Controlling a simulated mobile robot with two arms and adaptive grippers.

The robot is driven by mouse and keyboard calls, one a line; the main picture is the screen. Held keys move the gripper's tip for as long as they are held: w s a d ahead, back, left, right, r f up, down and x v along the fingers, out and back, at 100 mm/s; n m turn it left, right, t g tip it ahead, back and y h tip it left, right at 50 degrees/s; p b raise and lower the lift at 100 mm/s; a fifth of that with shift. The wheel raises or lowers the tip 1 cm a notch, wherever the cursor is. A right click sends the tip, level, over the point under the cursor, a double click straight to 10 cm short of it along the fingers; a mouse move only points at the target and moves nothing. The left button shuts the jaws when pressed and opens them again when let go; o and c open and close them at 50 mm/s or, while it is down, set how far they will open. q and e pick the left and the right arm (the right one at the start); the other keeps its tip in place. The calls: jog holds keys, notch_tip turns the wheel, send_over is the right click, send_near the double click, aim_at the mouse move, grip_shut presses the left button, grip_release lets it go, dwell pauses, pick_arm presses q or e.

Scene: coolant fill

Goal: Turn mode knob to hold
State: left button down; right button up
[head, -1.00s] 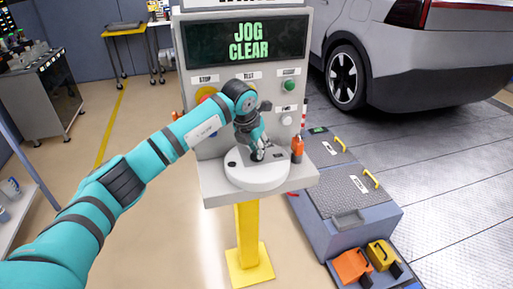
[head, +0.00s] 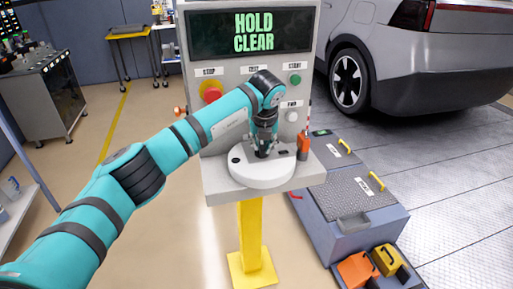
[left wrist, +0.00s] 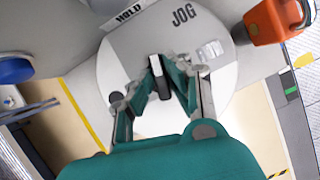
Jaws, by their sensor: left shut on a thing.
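The mode knob (left wrist: 160,88) is a small dark and pale bar on a round white dial (head: 262,176) on the console shelf. My left gripper (head: 263,153) reaches down over the dial, and the left wrist view shows its fingers (left wrist: 162,82) closed on the knob from both sides. Labels HOLD (left wrist: 129,12) and JOG (left wrist: 183,17) lie beyond the fingertips. The fingers hide part of the knob. The console display (head: 252,32) reads HOLD CLEAR in green. My right gripper is not in view.
A red stop button (head: 211,92) and a green start button (head: 295,79) are on the panel behind my arm. A white button (head: 291,116) sits lower right. An orange object (head: 303,144) stands right of the dial. A car (head: 430,60) is behind at right.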

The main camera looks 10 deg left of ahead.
pick_arm(q)
jog(key=shift+f+n+y+b, duration=0.2)
jog(key=shift+n+y+b, duration=0.25)
jog(key=shift+n, duration=0.75)
jog(key=shift+g, duration=0.3)
jog(key=c, duration=1.3)
grip_release()
jog(key=shift+r, duration=0.1)
jog(key=shift+r, duration=0.2)
jog(key=v, duration=1.1)
jog(key=shift+s+d+r, duration=0.1)
jog(key=shift+s+r, duration=0.1)
